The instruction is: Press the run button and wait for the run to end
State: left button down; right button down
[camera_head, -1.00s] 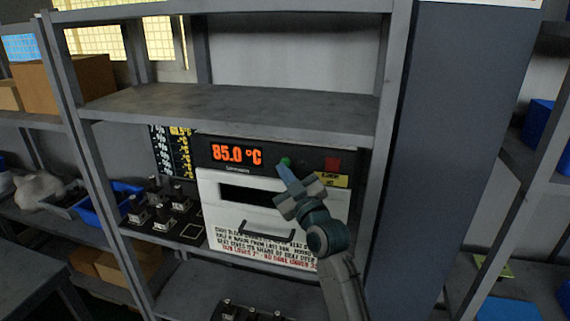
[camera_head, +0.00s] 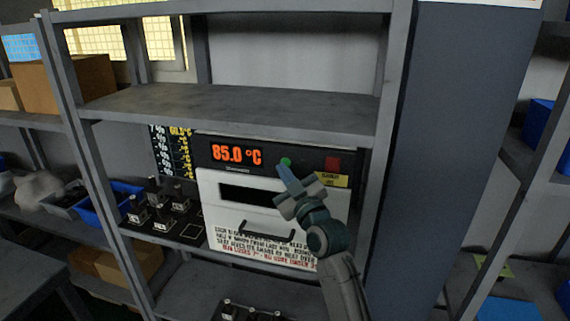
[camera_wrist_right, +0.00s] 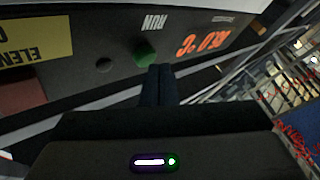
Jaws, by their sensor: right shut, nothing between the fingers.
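The green run button (camera_head: 286,161) is on the dark front panel of a white oven-like unit on the shelf. The orange display (camera_head: 236,154) left of it reads 85.0 °C. My right gripper (camera_head: 285,171) is shut and empty, its fingertips just below the button. In the right wrist view the green button (camera_wrist_right: 145,54) sits beside the word RUN, just beyond the closed fingertips (camera_wrist_right: 158,72). I cannot tell whether they touch it. My left gripper is not in view.
A red button (camera_head: 332,163) and a yellow label (camera_head: 333,180) are right of the green button. The unit's door has a handle (camera_head: 267,229). Several valve blocks (camera_head: 160,204) stand on a dark tray to the left. Shelf posts frame the unit.

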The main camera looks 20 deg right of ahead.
jog(key=shift+w, duration=0.1)
dwell(0.4)
jog(key=shift+w+d, duration=0.3)
jog(key=shift+s+a, duration=0.3)
jog(key=shift+s, duration=0.1)
dwell(0.4)
jog(key=s+a, duration=0.3)
jog(key=s, duration=0.2)
jog(key=shift+a+b, duration=0.2)
jog(key=shift+b, duration=0.1)
